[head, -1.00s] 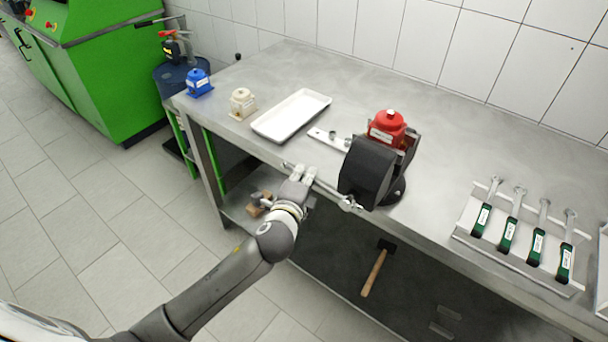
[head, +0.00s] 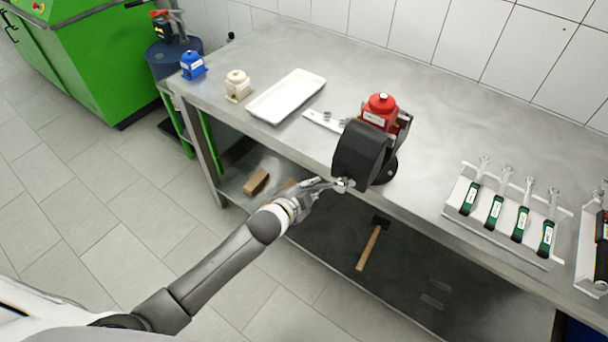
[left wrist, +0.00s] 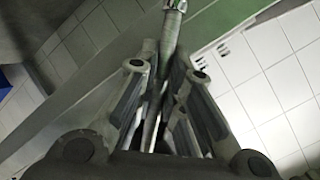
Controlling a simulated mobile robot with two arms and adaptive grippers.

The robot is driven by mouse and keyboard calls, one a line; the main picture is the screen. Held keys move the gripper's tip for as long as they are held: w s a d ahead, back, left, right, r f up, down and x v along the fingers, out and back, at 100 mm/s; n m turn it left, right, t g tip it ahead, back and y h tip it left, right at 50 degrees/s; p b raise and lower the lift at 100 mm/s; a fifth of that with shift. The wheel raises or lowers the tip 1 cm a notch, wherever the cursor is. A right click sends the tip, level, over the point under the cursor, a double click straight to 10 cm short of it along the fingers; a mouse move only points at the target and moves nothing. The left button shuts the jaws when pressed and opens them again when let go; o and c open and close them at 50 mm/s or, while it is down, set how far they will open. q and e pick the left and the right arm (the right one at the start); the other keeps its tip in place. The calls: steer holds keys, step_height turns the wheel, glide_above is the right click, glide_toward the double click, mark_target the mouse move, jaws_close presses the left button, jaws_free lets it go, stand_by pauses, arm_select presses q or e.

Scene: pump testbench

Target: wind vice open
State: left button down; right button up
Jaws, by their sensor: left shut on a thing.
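The black vice (head: 362,153) stands at the front edge of the metal bench, with a red pump part (head: 381,112) between its jaws. The vice's handle (head: 343,185) sits at its front, low and near the bench edge. My left gripper (head: 328,186) is at the handle, shut on it. In the left wrist view the handle bar (left wrist: 172,30) runs up from between the two fingers of my left gripper (left wrist: 158,95) to a shiny end. The fingers hide part of the bar. My right gripper is not in view.
A white tray (head: 287,97), a cream part (head: 238,84) and a blue part (head: 192,65) stand left of the vice. A rack (head: 497,240) of several green-handled wrenches is at the right. A hammer (head: 369,247) and brown blocks (head: 256,182) lie on the lower shelf.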

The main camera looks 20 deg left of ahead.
arm_select(q)
steer(key=s+d+f+n+g+h+b, duration=0.1)
steer(key=s+d+f+n+h, duration=0.1)
steer(key=d+n+h, duration=0.2)
steer(key=shift+s+d+f+n, duration=0.15)
steer(key=shift+d+f+n, duration=0.3)
steer(key=shift+d, duration=1.2)
steer(key=shift+r, duration=0.15)
steer(key=c, duration=1.8)
jaws_free()
steer(key=shift+d, duration=0.1)
steer(key=shift+o, duration=1)
steer(key=shift+w+d+f, duration=0.1)
steer(key=shift+w+f, duration=0.1)
steer(key=shift+f, duration=0.05)
steer(key=shift+o, duration=0.5)
steer(key=shift+w+f, duration=0.1)
steer(key=shift+f, duration=0.15)
steer(key=v, duration=1.2)
